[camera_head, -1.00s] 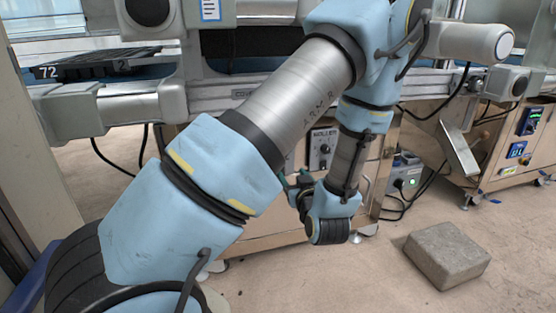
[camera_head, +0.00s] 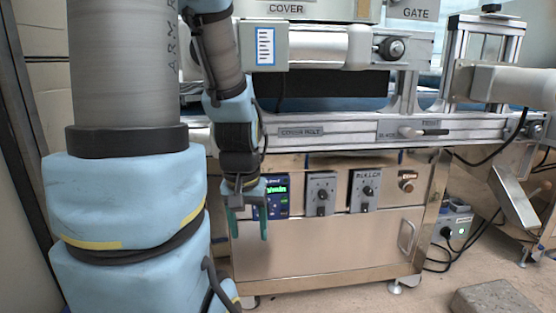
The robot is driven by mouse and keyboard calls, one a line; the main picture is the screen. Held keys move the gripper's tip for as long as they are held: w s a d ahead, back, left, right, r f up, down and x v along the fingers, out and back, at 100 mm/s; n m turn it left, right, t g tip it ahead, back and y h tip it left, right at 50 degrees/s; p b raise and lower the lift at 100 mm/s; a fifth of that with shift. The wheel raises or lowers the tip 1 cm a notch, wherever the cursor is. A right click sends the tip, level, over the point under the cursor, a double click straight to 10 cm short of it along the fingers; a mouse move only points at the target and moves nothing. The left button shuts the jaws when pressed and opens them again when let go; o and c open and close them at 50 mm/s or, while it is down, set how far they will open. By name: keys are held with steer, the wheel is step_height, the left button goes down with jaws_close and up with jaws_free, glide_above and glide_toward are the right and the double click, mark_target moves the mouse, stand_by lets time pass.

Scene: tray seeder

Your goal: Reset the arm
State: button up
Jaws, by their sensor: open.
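My arm stands upright at the left of the head view, with its forearm hanging down beside the machine. My gripper (camera_head: 249,222) points down at the end of it, with its green fingers apart and nothing between them. It is in front of the steel cabinet of the tray seeder (camera_head: 325,243), just left of and below the control panel. I cannot tell how far it is from the cabinet face.
A control box with a green display (camera_head: 277,190) and two knob boxes (camera_head: 321,194) (camera_head: 365,190) are close right of my gripper. The conveyor rail (camera_head: 350,131) runs above. A grey block (camera_head: 496,299) lies on the floor at the lower right.

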step_height(320, 180, up, 34)
steer(key=p, duration=3.3)
steer(key=shift+s+a+f, duration=0.2)
steer(key=shift+s+a, duration=0.05)
